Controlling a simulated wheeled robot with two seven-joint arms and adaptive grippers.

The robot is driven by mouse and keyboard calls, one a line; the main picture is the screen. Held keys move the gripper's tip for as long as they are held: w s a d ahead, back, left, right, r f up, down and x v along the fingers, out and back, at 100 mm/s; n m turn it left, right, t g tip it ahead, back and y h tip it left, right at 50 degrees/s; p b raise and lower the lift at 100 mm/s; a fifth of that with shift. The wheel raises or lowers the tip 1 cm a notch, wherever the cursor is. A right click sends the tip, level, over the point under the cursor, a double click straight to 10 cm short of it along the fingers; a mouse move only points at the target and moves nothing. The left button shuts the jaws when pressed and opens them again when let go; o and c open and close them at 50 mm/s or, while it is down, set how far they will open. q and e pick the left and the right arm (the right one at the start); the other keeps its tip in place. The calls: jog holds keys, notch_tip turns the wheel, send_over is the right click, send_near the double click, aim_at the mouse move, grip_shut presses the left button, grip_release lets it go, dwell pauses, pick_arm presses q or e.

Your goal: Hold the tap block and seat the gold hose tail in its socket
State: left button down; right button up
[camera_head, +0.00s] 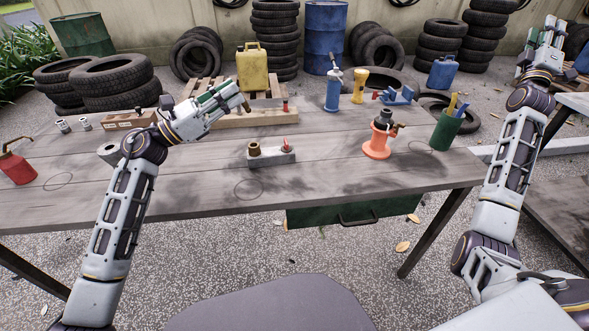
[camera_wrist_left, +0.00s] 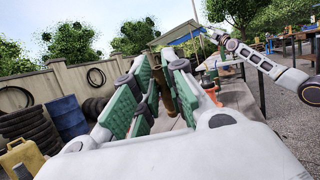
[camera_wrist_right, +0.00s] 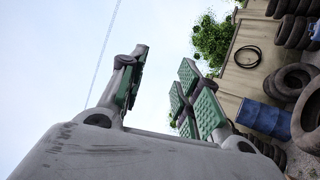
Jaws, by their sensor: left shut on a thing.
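My left gripper (camera_head: 238,97) is raised over the back left of the bench. In the left wrist view its green-padded fingers (camera_wrist_left: 154,66) are closed around a gold-brown piece (camera_wrist_left: 144,74), apparently the gold hose tail; the pads hide most of it. A grey block (camera_head: 272,158) with a brass, dark-mouthed collar (camera_head: 254,148) and a red-topped fitting (camera_head: 287,145) sits mid-bench, apparently the tap block. It stands in front of and below my left gripper, apart from it. My right gripper (camera_head: 548,45) is raised at the far right, away from the bench. Its fingers (camera_wrist_right: 160,75) are apart and empty.
An orange stand (camera_head: 377,148) with a dark fitting and a green cup (camera_head: 446,130) are on the bench's right. A wooden rail (camera_head: 255,118), a yellow can (camera_head: 252,68) and a blue-bodied bottle (camera_head: 333,92) stand behind. The bench front is clear.

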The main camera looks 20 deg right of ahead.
jog(key=w+a+f+n+t+y, duration=0.35)
jog(key=a+n+y, duration=0.35)
jog(key=a, duration=0.8)
jog(key=w+a+f+n+t+y, duration=0.25)
jog(key=w+a+n+y, duration=0.5)
jog(key=a, duration=0.75)
jog(key=w+a+f+n+t+y, duration=0.2)
jog(key=a+f+n+y, duration=0.2)
jog(key=a+n, duration=0.8)
jog(key=s+a+f+n+g+y, duration=0.1)
jog(key=s+a+f+n+y, duration=0.2)
jog(key=a, duration=0.7)
jog(key=s+a+n+g+y, duration=0.15)
jog(key=s+a, duration=0.35)
jog(key=a, duration=0.5)
jog(key=s+a+f+n+y, duration=0.2)
jog(key=s+a+y, duration=0.2)
jog(key=a, duration=0.7)
jog(key=d+f+m+g+h, duration=0.1)
jog(key=f+h, duration=0.2)
jog(key=f, duration=0.1)
jog(key=s+f+m+g+h, duration=0.1)
jog(key=f+g+h, duration=0.1)
jog(key=f, duration=0.3)
jog(key=s+d+f+m+g+h, duration=0.1)
jog(key=f+h, duration=0.4)
jog(key=shift+d+g, duration=0.25)
jog(key=shift+d, duration=0.1)
jog(key=shift+w, duration=0.1)
